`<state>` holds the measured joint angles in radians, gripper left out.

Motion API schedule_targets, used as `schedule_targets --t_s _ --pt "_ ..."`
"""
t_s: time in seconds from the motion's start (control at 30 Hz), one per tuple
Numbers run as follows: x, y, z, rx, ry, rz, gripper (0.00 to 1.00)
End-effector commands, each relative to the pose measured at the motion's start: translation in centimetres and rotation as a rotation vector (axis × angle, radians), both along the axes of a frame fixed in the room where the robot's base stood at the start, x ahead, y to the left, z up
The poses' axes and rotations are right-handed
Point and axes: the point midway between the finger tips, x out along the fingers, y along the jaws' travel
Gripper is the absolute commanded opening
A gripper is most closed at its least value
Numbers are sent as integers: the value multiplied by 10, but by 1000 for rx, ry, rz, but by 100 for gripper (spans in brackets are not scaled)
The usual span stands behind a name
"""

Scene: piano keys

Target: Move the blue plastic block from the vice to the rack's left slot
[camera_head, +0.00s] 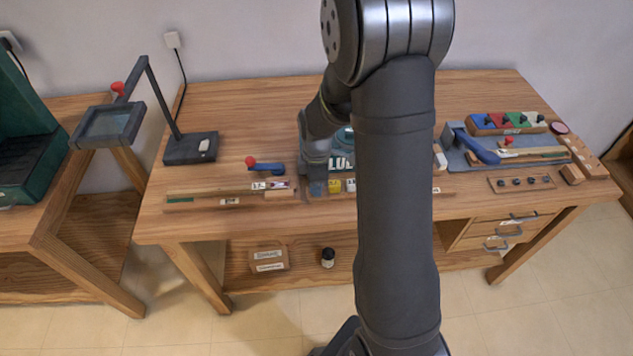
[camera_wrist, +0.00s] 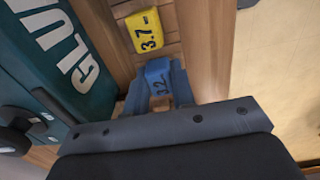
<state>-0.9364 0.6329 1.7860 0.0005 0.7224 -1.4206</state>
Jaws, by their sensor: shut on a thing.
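The blue plastic block (camera_wrist: 158,72), with dark digits on it, is between the two fingers of my gripper (camera_wrist: 160,92), which is shut on it. It is at the wooden rack (camera_wrist: 208,50), beside a yellow block (camera_wrist: 146,30) marked 3.7. In the head view my gripper (camera_head: 318,181) points down at the left end of the rack, and the blue block (camera_head: 318,188) shows only as a small patch. I cannot tell whether the block rests fully on the slot floor. I cannot tell for sure which fixture is the vice.
A teal box with white letters (camera_wrist: 60,55) stands close behind the rack. A blue lever with a red knob (camera_head: 266,168) and a wooden strip holder (camera_head: 215,198) are to the left. A second blue-lever fixture (camera_head: 475,148) is at right.

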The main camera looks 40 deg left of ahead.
Motion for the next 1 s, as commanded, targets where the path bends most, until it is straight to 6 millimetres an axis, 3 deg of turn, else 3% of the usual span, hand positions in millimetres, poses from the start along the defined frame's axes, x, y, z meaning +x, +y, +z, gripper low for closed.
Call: schedule_targets --t_s 0.73,0.77,0.87,1.0 --pt "0 0 -4 0 0 0 1" --pt "0 0 -4 0 0 0 27" --pt "0 0 -4 0 0 0 46" --pt "0 0 -4 0 0 0 48"
